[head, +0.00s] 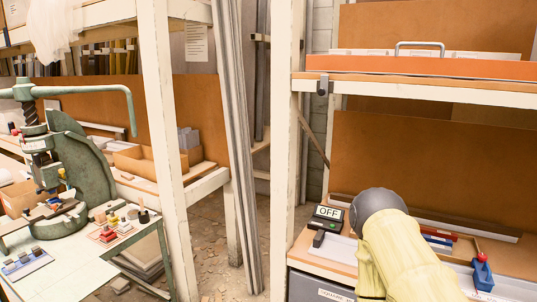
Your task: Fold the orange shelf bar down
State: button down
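The orange shelf bar (440,68) runs along the front of the upper shelf at the right. It stands up along the shelf edge, in front of some pale flat items. A metal handle (420,44) shows above its top edge. My arm, in a pale yellow cover with a grey rounded joint, rises from the bottom right, below and apart from the bar. My gripper does not show.
The lower shelf holds an OFF sign (328,213), red and blue items (438,242) and a blue tool (482,273). A white post (286,130) stands left of the bar. A green fly press (75,160) stands on the left bench. The space before the bar looks clear.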

aim_at(492, 69)
jog(key=k, duration=0.5)
jog(key=u, duration=0.7)
jog(key=i, duration=0.65)
jog(key=z, duration=1.7)
